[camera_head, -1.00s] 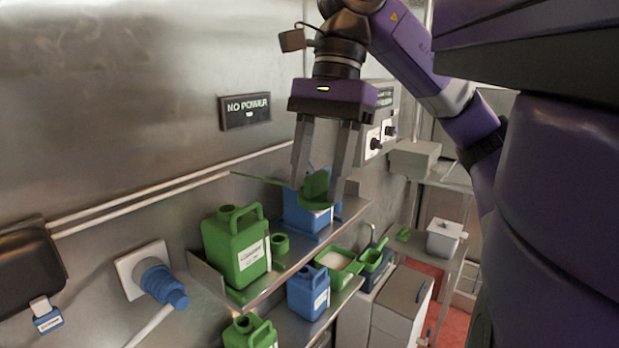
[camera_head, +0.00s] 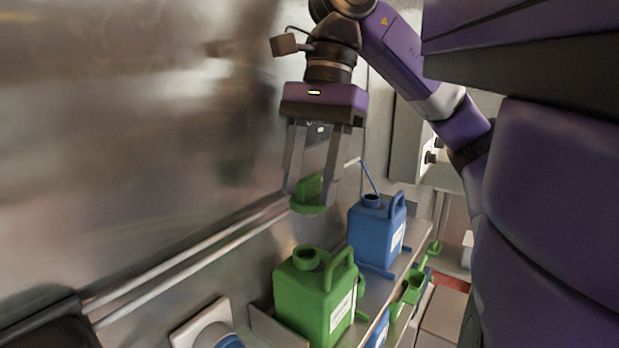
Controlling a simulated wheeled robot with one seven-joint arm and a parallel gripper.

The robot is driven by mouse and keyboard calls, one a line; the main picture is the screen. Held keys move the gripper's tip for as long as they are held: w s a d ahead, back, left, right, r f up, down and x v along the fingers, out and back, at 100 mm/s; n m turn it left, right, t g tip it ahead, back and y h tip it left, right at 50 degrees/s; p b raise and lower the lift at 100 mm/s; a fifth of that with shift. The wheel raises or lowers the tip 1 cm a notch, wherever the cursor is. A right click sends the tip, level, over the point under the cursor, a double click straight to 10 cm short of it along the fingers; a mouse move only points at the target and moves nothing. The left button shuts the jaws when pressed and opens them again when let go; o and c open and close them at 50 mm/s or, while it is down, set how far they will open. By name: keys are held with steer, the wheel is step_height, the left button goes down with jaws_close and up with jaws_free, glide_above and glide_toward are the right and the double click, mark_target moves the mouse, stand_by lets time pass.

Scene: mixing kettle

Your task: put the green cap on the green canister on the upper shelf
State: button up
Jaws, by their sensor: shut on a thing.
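The green canister (camera_head: 310,300) stands upright on the upper shelf, with its open round neck (camera_head: 306,258) facing up and its handle to the right. A white label is on its side. My gripper (camera_head: 309,190) points down and is shut on the green cap (camera_head: 309,208), a round piece with an upright tab between the fingers. The cap appears above the canister's neck in the picture, with a visible gap between them. I cannot tell whether it is exactly over the neck in depth.
A blue canister (camera_head: 375,232) stands behind and right of the green one on the same shelf. A metal wall with rails runs along the left, and a wall socket (camera_head: 203,322) is at the bottom.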

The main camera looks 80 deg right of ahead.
mark_target(307, 214)
steer(key=shift+w+d, duration=0.15)
steer(key=shift+w, duration=0.1)
steer(key=shift+f, duration=0.2)
steer(key=shift+f+b, duration=1.4)
steer(key=shift+f, duration=1.25)
steer(key=shift+f+b, duration=0.25)
steer(key=shift+b, duration=0.65)
steer(key=shift+f, duration=0.15)
steer(key=shift+f+b, duration=0.7)
steer(key=shift+b, duration=0.2)
steer(key=shift+f, duration=0.2)
